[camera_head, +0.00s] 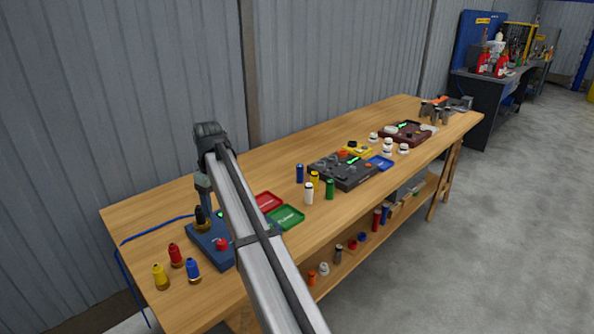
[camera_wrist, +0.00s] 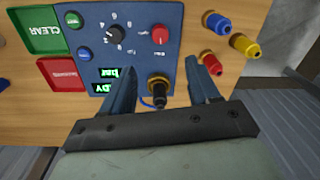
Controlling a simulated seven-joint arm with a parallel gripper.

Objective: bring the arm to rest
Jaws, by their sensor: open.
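My gripper (camera_wrist: 165,72) is open, its two dark blue fingers on either side of a black plug (camera_wrist: 159,97) with a gold collar. Gaps show between plug and fingers. The plug is at the edge of a blue panel (camera_wrist: 130,50), seemingly set in it. The panel has a black dial (camera_wrist: 115,33), a red knob (camera_wrist: 160,35), blue and green buttons and two lit green displays. In the head view my gripper (camera_head: 203,192) is low over the black plug (camera_head: 201,219) and the panel (camera_head: 203,240), partly hidden by my arm.
Loose yellow (camera_head: 160,277), red (camera_head: 175,256) and blue (camera_head: 193,269) plugs stand in front of the panel. A green tray (camera_head: 287,217) and red tray (camera_head: 268,201) lie beyond. Several cylinders and a dark panel (camera_head: 343,172) stand farther along the bench. The ribbed wall is behind.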

